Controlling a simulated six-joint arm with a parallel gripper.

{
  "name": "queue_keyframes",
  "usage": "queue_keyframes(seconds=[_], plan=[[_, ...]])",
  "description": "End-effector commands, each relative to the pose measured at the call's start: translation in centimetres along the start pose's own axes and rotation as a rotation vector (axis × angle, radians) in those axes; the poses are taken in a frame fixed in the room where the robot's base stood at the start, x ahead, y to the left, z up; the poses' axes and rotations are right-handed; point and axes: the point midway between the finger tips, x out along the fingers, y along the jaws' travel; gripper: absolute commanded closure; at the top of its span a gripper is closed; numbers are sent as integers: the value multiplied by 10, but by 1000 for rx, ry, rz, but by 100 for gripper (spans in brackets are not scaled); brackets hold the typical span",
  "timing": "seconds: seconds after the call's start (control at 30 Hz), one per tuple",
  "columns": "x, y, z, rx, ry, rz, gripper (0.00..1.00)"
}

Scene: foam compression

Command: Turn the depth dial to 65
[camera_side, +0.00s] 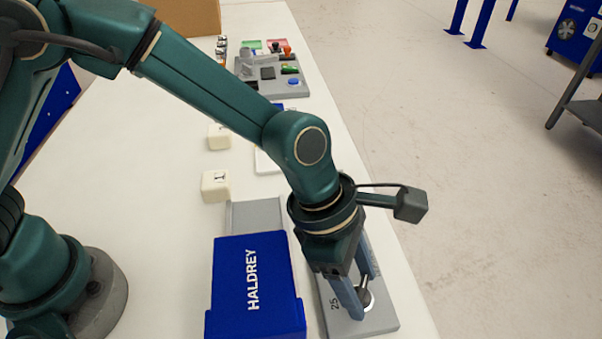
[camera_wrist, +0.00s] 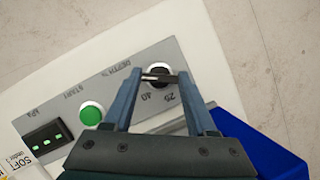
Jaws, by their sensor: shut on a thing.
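The depth dial (camera_wrist: 157,72) is a dark round knob with a bar across its top, on a grey panel (camera_wrist: 105,98) marked DEPTH %. In the wrist view the numbers 25 and 40 show beside it; no 65 can be read. My gripper (camera_wrist: 160,79) is shut on the dial's bar, one finger at each end. In the side view my gripper (camera_side: 363,298) reaches down to the dial (camera_side: 367,299) at the front right, and a finger hides part of it. Which number the dial points to cannot be told.
A green START button (camera_wrist: 91,114) and a dark display (camera_wrist: 46,136) with green digits are on the same panel. A blue HALDREY box (camera_side: 255,290) stands close left of my gripper. White blocks (camera_side: 215,186) and a grey tool board (camera_side: 275,78) lie farther back.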

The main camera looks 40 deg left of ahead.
Motion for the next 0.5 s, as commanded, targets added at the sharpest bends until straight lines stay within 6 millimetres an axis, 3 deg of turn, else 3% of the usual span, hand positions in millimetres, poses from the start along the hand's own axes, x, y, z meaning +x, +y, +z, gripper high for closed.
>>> queue_keyframes(seconds=[0.23, 0.27, 0.3, 0.33, 0.5], plan=[[0, 0, 0, 3, 1, -1, 98], [0, 0, 0, 3, 1, -1, 35], [0, 0, 0, 3, 1, -1, 20], [0, 0, 0, 3, 1, -1, 12], [0, 0, 0, 2, 1, 0, 12]])
